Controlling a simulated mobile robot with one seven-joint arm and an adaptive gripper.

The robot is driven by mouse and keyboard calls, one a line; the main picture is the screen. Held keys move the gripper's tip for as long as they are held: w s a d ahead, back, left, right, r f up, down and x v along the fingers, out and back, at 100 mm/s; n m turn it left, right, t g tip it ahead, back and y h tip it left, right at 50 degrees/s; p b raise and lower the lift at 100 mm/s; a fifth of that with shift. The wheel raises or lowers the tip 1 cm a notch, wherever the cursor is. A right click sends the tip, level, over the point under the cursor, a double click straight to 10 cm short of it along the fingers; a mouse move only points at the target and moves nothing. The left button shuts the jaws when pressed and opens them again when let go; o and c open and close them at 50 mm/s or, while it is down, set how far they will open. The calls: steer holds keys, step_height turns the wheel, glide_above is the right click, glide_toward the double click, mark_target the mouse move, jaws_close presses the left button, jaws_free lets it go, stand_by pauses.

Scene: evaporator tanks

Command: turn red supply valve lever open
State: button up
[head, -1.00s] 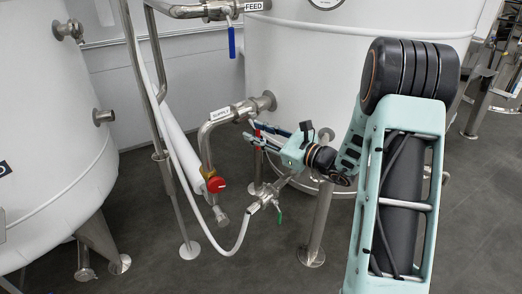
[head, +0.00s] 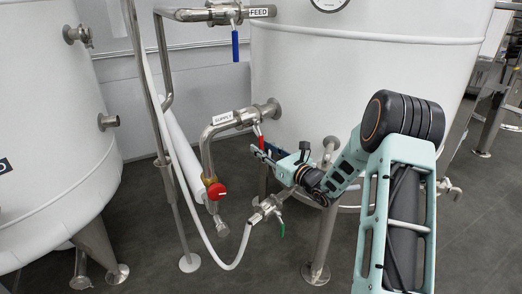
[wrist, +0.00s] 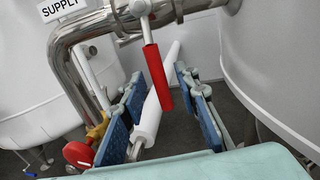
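The red supply valve lever (head: 258,133) hangs down from the steel pipe marked SUPPLY. In the wrist view the lever (wrist: 158,80) points down from a metal valve stem and appears between my two fingers, with space on either side. My gripper (head: 262,154) is just below and beside the lever in the head view. In the wrist view my gripper (wrist: 159,86) is open, its blue pads apart and nothing clamped between them. Whether the lever's end lies in depth between the pads is hard to tell.
A red round knob (head: 217,191) sits on the lower pipe, left of my gripper. A green-handled valve (head: 281,228) and a white hose (head: 222,262) are below. The tank (head: 350,80) stands close behind my arm. A blue lever (head: 235,47) hangs above.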

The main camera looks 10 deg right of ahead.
steer(key=shift+w+a, duration=0.3)
steer(key=shift+w, duration=0.25)
jaws_close()
